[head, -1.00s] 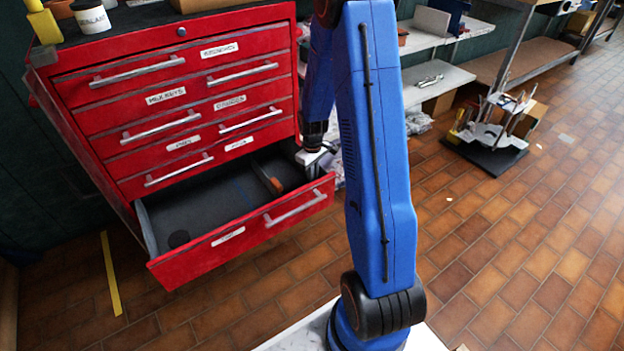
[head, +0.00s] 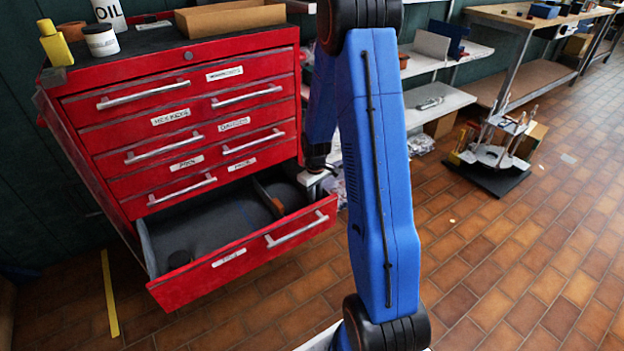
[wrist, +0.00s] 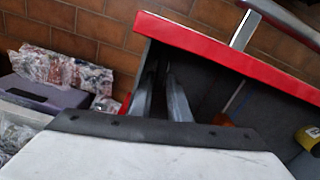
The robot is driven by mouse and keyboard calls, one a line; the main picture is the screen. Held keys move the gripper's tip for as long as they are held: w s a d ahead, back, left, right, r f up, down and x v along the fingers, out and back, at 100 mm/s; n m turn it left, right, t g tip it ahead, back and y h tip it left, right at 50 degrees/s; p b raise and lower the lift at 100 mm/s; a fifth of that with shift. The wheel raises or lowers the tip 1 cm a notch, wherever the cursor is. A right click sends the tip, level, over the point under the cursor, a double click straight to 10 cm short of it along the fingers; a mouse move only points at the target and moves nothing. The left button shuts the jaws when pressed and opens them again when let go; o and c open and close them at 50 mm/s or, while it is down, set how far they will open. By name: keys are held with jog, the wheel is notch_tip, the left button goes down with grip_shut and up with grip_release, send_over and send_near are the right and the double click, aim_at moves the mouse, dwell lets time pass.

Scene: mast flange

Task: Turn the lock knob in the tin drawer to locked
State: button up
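The tin drawer (head: 243,259) is the open bottom drawer of the red cabinet (head: 187,75); its small label is hard to read. It has a grey floor, a dark round item at its left front and a divider at the right. I cannot make out the lock knob in either view.
A yellow item (wrist: 308,137) shows at the wrist view's right edge. Bottles and a cardboard tray (head: 230,17) stand on the cabinet. Shelves (head: 435,100) are behind my arm, and a cluttered stand (head: 495,150) is at the right.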

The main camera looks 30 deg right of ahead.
jog(key=n, duration=0.4)
jog(key=shift+s+a, duration=0.1)
jog(key=shift+a, duration=0.2)
notch_tip(320, 180, up, 18)
jog(key=s+a+r+m+t, duration=0.1)
jog(key=s+a+r+m, duration=0.1)
jog(key=s+a+r, duration=0.6)
jog(key=shift+s+r+t, duration=0.4)
jog(key=shift+s+r, duration=0.65)
jog(key=shift+r, duration=0.35)
jog(key=shift+a, duration=0.1)
jog(key=w+d+f+n+g, duration=0.1)
jog(key=w+d+f+g, duration=0.1)
jog(key=w+d+f, duration=0.75)
jog(key=f, duration=0.6)
jog(key=w+a+f, duration=0.1)
jog(key=f, duration=1.2)
jog(key=shift+w+a, duration=0.2)
jog(key=shift+w, duration=0.05)
